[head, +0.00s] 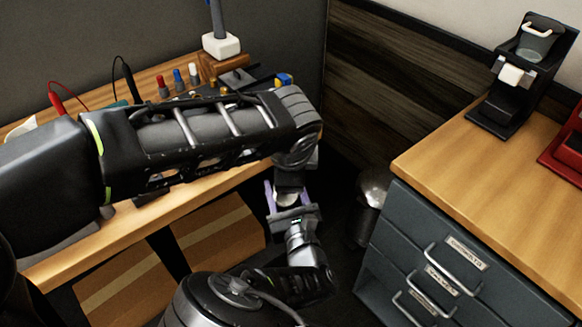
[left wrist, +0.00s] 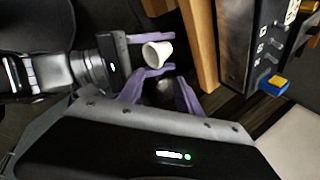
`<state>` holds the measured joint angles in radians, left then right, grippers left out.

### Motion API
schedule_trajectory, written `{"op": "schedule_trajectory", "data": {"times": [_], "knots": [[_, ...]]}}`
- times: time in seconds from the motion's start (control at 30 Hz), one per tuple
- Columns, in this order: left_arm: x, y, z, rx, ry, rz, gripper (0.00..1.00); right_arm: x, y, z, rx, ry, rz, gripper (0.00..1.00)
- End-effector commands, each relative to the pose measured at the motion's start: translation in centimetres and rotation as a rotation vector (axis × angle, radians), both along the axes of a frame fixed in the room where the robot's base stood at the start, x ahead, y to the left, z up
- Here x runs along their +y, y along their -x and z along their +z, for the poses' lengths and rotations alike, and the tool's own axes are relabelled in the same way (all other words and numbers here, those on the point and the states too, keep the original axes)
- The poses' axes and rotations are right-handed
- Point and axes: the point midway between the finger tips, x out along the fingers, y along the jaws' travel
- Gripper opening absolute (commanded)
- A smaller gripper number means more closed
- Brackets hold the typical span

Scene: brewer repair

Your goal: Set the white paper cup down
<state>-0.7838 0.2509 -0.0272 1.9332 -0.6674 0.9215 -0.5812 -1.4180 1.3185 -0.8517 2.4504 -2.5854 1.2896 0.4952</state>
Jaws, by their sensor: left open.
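The white paper cup (head: 288,199) is in the air in the gap between the wooden bench and the drawer cabinet. In the left wrist view the cup (left wrist: 157,54) lies tilted between the two purple fingers of my right gripper (left wrist: 155,53), which appears shut on it. My left gripper (left wrist: 160,86) is open and empty, its purple fingers spread close to the cup. In the head view my left forearm hides part of the bench, and both grippers are small and partly overlapping.
The wooden bench (head: 60,262) holds coloured bottles (head: 178,80) and cables. A dark metal bin (head: 372,190) stands on the floor beside the drawer cabinet (head: 450,265). A black brewer (head: 515,85) and a red item (head: 565,150) stand on its top, whose front part (head: 460,165) is clear.

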Motion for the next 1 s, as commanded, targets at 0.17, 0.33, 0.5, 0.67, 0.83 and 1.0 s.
{"op": "schedule_trajectory", "data": {"times": [0.17,0.33,0.5,0.67,0.83,1.0], "knots": [[-0.1,-1.4,-3.2,0.004,-0.004,0.000,0.41,0.0,0.0,0.0,0.000,0.000,0.000,0.16],[-0.2,-2.8,-5.8,0.003,-0.003,-0.001,0.41,0.0,0.0,0.0,0.000,0.000,0.000,0.16],[-0.3,-3.6,-7.5,0.002,-0.002,0.000,0.41,0.0,0.0,0.0,0.000,0.000,0.000,0.16],[-0.4,-3.9,-7.9,0.000,0.000,0.000,0.41,0.0,0.0,0.0,0.000,0.000,0.000,0.16],[-0.4,-3.9,-7.9,0.000,0.000,0.000,0.41,0.0,0.0,0.0,0.000,0.000,0.000,0.16],[-0.4,-3.9,-7.9,0.000,0.000,0.000,0.31,0.0,0.0,0.0,0.000,0.000,0.000,0.16]]}}
